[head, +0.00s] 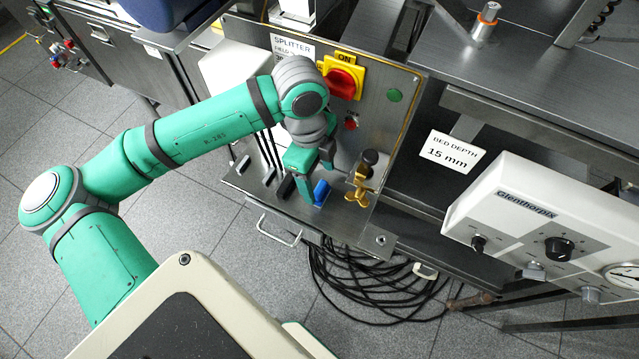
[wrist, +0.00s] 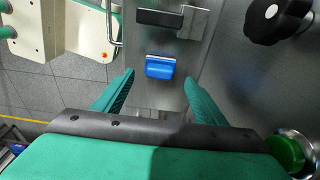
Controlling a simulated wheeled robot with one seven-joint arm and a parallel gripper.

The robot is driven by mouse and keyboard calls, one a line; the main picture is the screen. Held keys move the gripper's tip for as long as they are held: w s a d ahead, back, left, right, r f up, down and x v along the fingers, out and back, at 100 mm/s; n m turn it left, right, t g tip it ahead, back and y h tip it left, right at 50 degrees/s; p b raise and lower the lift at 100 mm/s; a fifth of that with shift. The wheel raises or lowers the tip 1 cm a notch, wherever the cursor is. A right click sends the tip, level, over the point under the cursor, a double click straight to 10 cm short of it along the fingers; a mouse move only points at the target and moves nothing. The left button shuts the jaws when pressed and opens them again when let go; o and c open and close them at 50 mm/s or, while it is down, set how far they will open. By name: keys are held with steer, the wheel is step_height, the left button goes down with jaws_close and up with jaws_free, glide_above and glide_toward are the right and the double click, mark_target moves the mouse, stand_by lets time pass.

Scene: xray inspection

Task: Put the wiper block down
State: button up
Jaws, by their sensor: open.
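The wiper block, which I take to be the small blue block (head: 321,192), sits on the narrow steel shelf below the upright panel. In the wrist view the blue block (wrist: 160,67) lies just beyond the fingertips, roughly centred between them, with a pale strip along its far edge. My gripper (wrist: 159,78) is open, with clear gaps between both fingers and the block. In the head view my gripper (head: 314,176) points down at the shelf right beside the block, and one finger partly covers the space behind it.
A black-handled piece with a metal plate (wrist: 170,18) lies beyond the block. A brass fitting with a black knob (head: 362,182) stands close on the right. The panel carries a red switch (head: 343,82). Coiled black cable (head: 375,285) lies on the floor below.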

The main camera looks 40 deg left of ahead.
steer(key=shift+a+r, duration=0.15)
steer(key=shift+r, duration=1.1)
